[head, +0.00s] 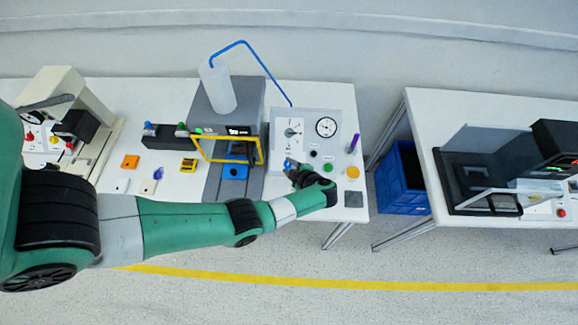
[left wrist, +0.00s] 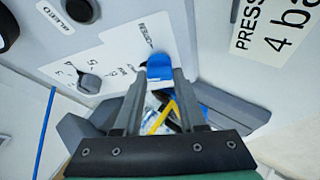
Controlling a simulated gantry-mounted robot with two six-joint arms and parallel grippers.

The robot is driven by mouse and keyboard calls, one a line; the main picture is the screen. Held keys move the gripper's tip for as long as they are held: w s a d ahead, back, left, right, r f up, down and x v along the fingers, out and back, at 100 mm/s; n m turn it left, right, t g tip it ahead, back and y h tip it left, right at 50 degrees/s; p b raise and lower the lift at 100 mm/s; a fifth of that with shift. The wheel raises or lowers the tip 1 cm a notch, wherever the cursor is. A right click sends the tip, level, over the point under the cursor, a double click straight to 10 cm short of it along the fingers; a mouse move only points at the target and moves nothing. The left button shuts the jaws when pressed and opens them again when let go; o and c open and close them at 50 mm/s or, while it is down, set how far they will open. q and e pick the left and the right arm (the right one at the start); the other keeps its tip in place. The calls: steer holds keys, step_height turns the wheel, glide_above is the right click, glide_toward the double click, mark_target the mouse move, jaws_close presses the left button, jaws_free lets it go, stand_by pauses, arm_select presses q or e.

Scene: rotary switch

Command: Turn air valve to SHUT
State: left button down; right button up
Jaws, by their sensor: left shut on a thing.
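The air valve is a small blue handle (head: 288,161) at the lower left of the grey control panel (head: 326,122). In the left wrist view the blue handle (left wrist: 159,65) stands on a white label plate (left wrist: 110,62), whose small print I cannot read. My left gripper (head: 291,166) reaches the panel from the front. In the left wrist view the fingers of my left gripper (left wrist: 160,76) are closed on either side of the blue handle. The fingers and wrist hide part of the handle, so its setting cannot be told. My right gripper is not in view.
A yellow frame (head: 260,150) stands close left. A blue crate (head: 394,180) lies right.

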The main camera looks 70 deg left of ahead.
arm_select(q)
steer(key=shift+r+n+h, duration=0.1)
steer(key=shift+n+h, duration=0.4)
steer(key=shift+n, duration=0.7)
steer(key=shift+c, duration=2.4)
jaws_free()
steer(key=shift+w+d+r+p, duration=0.1)
steer(key=shift+d+r+p, duration=0.05)
steer(key=shift+r+p, duration=0.15)
steer(key=p+v, duration=0.3)
steer(key=v, duration=0.8)
steer(key=shift+w, duration=0.25)
